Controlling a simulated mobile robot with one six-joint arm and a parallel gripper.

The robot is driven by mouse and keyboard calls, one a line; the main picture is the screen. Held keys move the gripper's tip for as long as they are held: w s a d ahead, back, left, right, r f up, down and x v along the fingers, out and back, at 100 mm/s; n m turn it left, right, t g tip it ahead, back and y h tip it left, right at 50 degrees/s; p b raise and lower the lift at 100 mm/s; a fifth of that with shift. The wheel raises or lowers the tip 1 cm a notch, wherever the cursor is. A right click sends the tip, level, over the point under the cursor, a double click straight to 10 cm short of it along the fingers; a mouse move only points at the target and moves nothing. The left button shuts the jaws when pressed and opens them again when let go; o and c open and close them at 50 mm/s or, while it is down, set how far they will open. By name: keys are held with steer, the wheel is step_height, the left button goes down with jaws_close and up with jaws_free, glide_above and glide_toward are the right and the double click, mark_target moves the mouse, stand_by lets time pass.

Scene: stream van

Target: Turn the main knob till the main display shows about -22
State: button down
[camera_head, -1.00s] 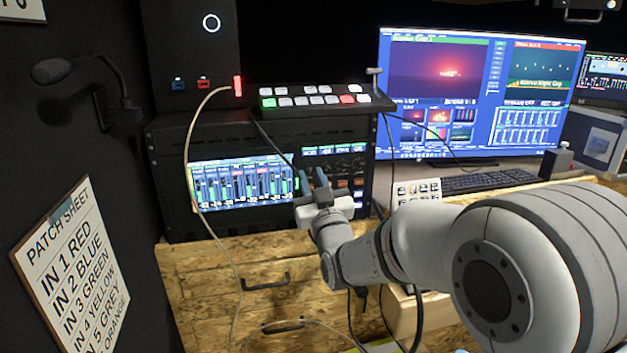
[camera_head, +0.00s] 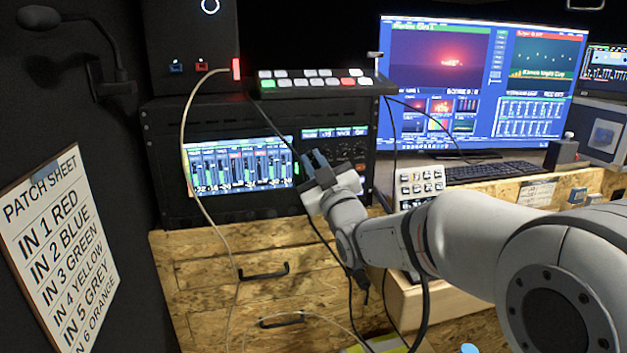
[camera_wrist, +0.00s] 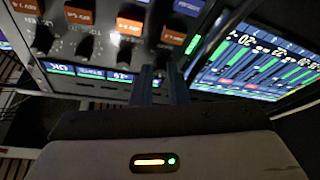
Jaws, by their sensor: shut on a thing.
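The rack mixer's control panel (camera_head: 350,150) has a row of small displays (camera_head: 335,132) above its knobs and buttons. My gripper (camera_head: 312,160) reaches to the panel at the right of the big meter screen. In the wrist view my gripper (camera_wrist: 160,84) has its fingers close together, shut on what looks like the main knob, mostly hidden between the tips. Other dark knobs (camera_wrist: 86,45) stand beside it. The small displays (camera_wrist: 90,73) appear upside down there; one near the fingers seems to read about -19, but I cannot read it surely.
The big meter screen (camera_head: 240,165) is left of my gripper. A cream cable (camera_head: 186,140) hangs in front of the rack. A button switcher (camera_head: 315,82) sits above, a white keypad (camera_head: 419,184) to the right. Wooden drawers (camera_head: 215,265) are below.

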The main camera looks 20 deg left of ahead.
steer(key=shift+r+n+g+y+b, duration=0.1)
steer(key=shift+n+g+y+b, duration=0.2)
steer(key=shift+n+g+b, duration=0.7)
steer(key=shift+n+t+p, duration=0.3)
steer(key=shift+t+p, duration=0.1)
steer(key=c, duration=1.7)
jaws_free()
steer(key=v, duration=0.8)
